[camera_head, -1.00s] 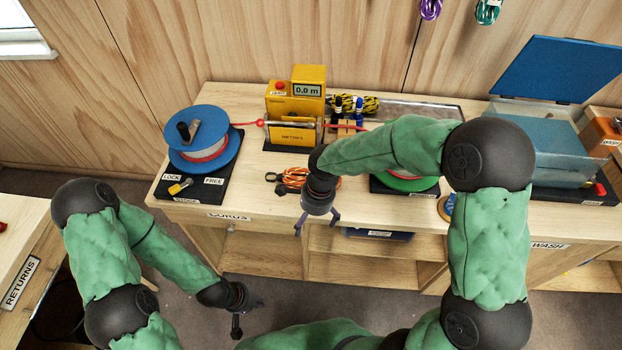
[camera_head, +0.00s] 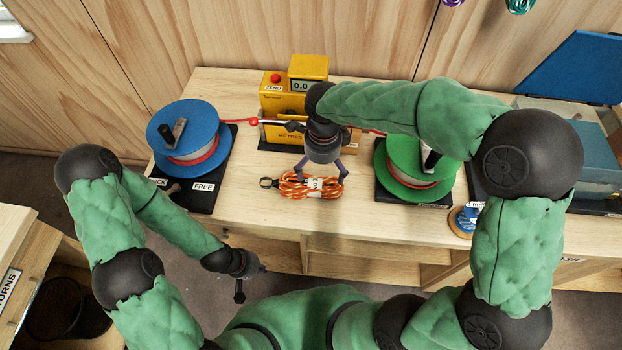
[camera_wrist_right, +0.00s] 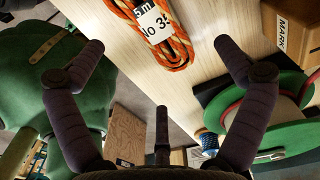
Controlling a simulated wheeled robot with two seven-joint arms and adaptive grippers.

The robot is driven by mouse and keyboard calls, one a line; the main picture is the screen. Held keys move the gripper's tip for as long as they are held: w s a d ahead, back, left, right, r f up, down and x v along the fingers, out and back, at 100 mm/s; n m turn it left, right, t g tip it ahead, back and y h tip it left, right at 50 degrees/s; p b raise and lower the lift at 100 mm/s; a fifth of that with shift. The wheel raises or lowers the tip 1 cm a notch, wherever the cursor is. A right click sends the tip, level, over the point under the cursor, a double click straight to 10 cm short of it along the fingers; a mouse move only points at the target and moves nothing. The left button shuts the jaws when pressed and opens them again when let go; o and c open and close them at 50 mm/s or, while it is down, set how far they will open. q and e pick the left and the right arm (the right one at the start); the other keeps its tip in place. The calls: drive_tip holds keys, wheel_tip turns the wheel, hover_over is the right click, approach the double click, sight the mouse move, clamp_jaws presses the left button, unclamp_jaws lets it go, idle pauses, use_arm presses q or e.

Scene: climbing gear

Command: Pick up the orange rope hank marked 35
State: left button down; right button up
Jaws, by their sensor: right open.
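The orange rope hank (camera_head: 305,187) lies on the bench top near its front edge, between the blue and green reels. In the right wrist view the hank (camera_wrist_right: 177,50) shows at the top, with a white label reading "No 35", partly cut off. My right gripper (camera_head: 319,173) is open and empty, above the hank in the head view. In the right wrist view its spread fingers (camera_wrist_right: 160,65) are apart from the hank. My left gripper (camera_head: 240,280) hangs low in front of the bench, away from the hank; its jaws are too small to judge.
A blue reel (camera_head: 181,126) stands left on a black base, a green reel (camera_head: 407,160) right. A yellow meter (camera_head: 290,92) stands behind the hank, with a red line running through. A small blue spool (camera_head: 463,221) sits at the front edge. Bare bench lies left of the hank.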

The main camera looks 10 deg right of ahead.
sight(321, 187)
wheel_tip(321, 187, down, 4)
drive_tip(key=shift+s+f+b, duration=0.1)
drive_tip(key=shift+s+b, duration=0.05)
drive_tip(key=shift+b, duration=0.3)
drive_tip(key=f, duration=0.1)
drive_tip(key=f+b, duration=0.1)
drive_tip(key=f, duration=0.2)
drive_tip(key=shift+s+f+b, duration=0.15)
drive_tip(key=shift+s+b, duration=0.2)
drive_tip(key=shift+f, duration=0.5)
drive_tip(key=shift+r, duration=0.1)
drive_tip(key=c, duration=1.3)
